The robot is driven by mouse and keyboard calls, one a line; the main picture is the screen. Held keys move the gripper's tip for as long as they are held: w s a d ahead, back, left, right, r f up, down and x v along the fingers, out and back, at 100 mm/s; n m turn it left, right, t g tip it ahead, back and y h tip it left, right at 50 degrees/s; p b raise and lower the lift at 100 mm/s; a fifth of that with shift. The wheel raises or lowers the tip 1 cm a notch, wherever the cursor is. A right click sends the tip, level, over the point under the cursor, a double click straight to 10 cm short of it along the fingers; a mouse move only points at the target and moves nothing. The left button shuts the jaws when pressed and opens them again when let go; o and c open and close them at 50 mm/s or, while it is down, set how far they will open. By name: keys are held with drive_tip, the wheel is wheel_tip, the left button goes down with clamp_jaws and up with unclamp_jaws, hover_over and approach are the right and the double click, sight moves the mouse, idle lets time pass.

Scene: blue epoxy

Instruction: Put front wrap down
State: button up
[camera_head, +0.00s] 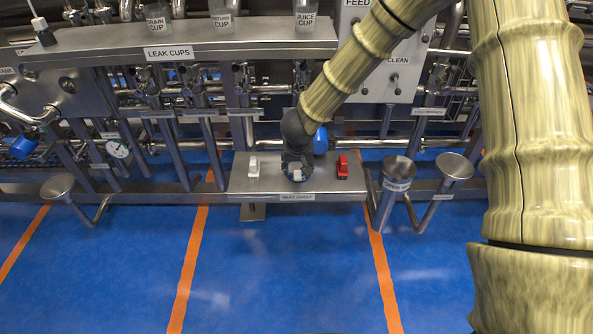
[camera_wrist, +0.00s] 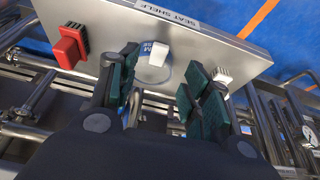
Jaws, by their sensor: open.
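My gripper (camera_head: 297,158) is over the middle of the seat shelf (camera_head: 325,184). In the wrist view my gripper (camera_wrist: 157,80) is open, with its green-padded fingers apart. A red block (camera_wrist: 70,48) with a dark ribbed side and a white block (camera_wrist: 222,75) with a ribbed side stand at either side. I cannot tell which piece is the front wrap.
In the head view, the white piece (camera_head: 254,167) is left on the shelf and the red piece (camera_head: 342,168) right. Steel funnels (camera_head: 397,170) stand right of the shelf. Pipes and a leak cups ledge (camera_head: 230,33) lie behind. The blue floor (camera_head: 280,270) in front is clear.

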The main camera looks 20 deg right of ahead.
sight(297, 175)
drive_tip(key=shift+b+x, duration=0.8)
drive_tip(key=shift+x, duration=2.8)
drive_tip(key=shift+d+r, duration=0.1)
drive_tip(key=c, duration=0.7)
drive_tip(key=shift+c, duration=0.4)
drive_tip(key=shift+r, duration=0.1)
drive_tip(key=shift+r, duration=0.25)
wheel_tip(297, 175, up, 3)
drive_tip(key=shift+p, duration=0.7)
drive_tip(key=s+a+r, duration=0.1)
drive_tip(key=s+a, duration=0.3)
drive_tip(key=s, duration=1.1)
wheel_tip(297, 175, up, 7)
drive_tip(key=w+n+y+p, duration=0.1)
drive_tip(key=n, duration=0.2)
drive_tip(key=shift+w, duration=0.2)
